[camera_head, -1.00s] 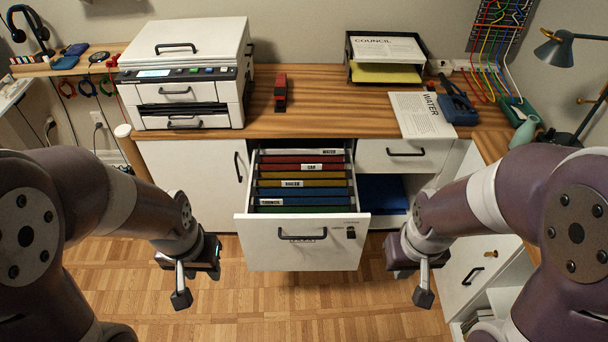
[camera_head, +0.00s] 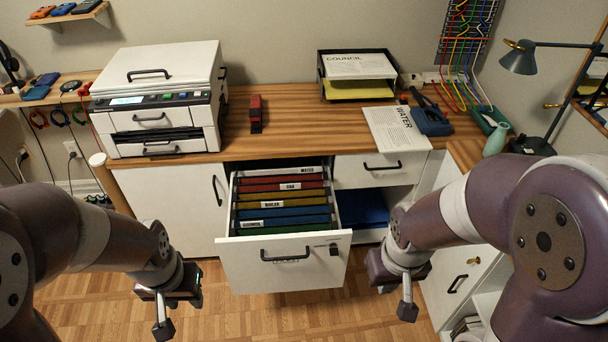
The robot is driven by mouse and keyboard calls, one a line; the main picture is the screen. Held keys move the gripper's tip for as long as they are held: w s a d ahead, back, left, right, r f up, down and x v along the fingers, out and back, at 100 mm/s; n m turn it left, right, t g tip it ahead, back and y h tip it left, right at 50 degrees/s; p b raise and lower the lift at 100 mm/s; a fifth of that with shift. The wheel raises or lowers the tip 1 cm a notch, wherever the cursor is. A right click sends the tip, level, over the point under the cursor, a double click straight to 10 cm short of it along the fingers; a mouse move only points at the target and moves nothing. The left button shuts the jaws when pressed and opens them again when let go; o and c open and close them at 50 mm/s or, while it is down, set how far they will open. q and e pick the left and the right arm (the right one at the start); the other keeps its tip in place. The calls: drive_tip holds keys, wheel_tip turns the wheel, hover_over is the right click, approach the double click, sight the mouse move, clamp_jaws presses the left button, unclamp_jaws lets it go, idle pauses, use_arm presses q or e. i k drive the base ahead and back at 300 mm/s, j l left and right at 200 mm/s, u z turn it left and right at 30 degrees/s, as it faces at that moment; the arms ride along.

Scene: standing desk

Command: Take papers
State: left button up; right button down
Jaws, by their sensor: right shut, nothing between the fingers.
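A sheet headed COUNCIL (camera_head: 358,67) lies in the upper level of the black tray (camera_head: 322,88), above yellow paper (camera_head: 360,89). The open drawer (camera_head: 284,268) holds several coloured hanging folders (camera_head: 282,199) with labels such as WATER, GAS, BOILER and COUNCIL. My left gripper (camera_head: 166,322) hangs in front and left of the drawer; its opening cannot be made out. My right gripper (camera_head: 406,308) is shut and empty, in front and right of the drawer.
A white printer (camera_head: 160,95) stands at the desk's left. A red stapler-like object (camera_head: 256,113) stands mid-desk. A blue hole punch (camera_head: 431,119) sits beside the WATER sheet. A lamp (camera_head: 520,58) and a green vase (camera_head: 496,139) are at the right. Desktop between printer and tray is mostly clear.

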sight(393, 130)
drive_tip(key=i+l, duration=0.1)
drive_tip(key=i, duration=0.4)
drive_tip(key=i+l+z, duration=0.15)
drive_tip(key=i, duration=0.35)
